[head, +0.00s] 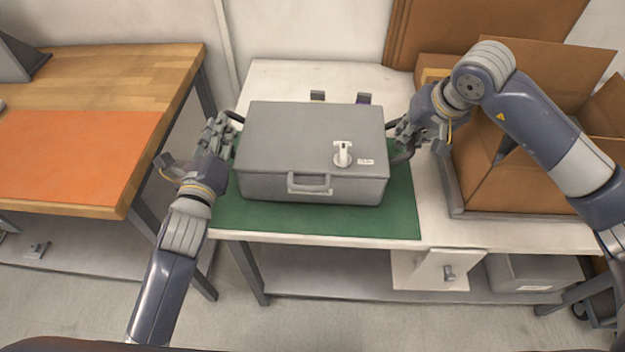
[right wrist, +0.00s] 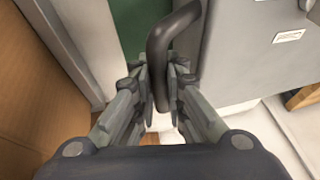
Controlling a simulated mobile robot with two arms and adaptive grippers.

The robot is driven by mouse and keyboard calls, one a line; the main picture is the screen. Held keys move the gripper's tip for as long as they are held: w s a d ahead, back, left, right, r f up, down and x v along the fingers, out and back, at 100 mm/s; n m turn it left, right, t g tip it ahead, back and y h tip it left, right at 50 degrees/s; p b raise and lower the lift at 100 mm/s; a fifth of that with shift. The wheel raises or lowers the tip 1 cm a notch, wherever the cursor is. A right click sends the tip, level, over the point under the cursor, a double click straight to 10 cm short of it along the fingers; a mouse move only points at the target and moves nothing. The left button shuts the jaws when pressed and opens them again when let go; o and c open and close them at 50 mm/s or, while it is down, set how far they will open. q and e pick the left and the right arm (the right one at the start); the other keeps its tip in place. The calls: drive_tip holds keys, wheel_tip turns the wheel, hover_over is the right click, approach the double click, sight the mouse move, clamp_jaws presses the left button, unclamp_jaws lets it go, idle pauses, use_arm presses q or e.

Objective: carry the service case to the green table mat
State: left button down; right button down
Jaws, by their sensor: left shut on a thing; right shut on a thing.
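The grey service case (head: 290,140) is over the green table mat (head: 315,220) on the white table, lid shut and about level. I cannot tell whether its base touches the mat. My left gripper (head: 226,130) is shut on the black handle at the case's left side. My right gripper (head: 401,138) is shut on the black handle at its right side. In the right wrist view, the fingers (right wrist: 160,90) close around that curved handle (right wrist: 182,35), beside the case wall (right wrist: 240,60). The case hides the mat's middle and back.
An open cardboard box (head: 510,180) stands on a grey tray at the right of the white table (head: 470,235). Left, across a gap, is a wooden table with an orange mat (head: 75,150). Two small objects lie behind the case.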

use_arm(q)
drive_tip(key=shift+a+f+b, duration=0.25)
drive_tip(key=shift+f+b, duration=0.15)
drive_tip(key=shift+f, duration=0.1)
use_arm(e)
drive_tip(key=shift+w+d+f, duration=0.2)
drive_tip(key=shift+d+f, duration=0.2)
drive_tip(key=shift+f, duration=0.05)
use_arm(q)
drive_tip(key=c, duration=1.5)
unclamp_jaws()
drive_tip(key=shift+d+r, duration=0.1)
drive_tip(key=shift+d, duration=0.05)
use_arm(e)
drive_tip(key=c, duration=1.6)
unclamp_jaws()
drive_tip(key=shift+s+d, duration=0.1)
drive_tip(key=shift+c, duration=0.2)
use_arm(q)
drive_tip(key=shift+s, duration=0.1)
use_arm(e)
drive_tip(key=shift+s+a+r, duration=0.1)
drive_tip(key=shift+a, duration=0.3)
use_arm(q)
drive_tip(key=shift+s, duration=0.5)
drive_tip(key=s, duration=1.1)
drive_tip(key=shift+a, duration=0.4)
use_arm(e)
drive_tip(key=v, duration=1.2)
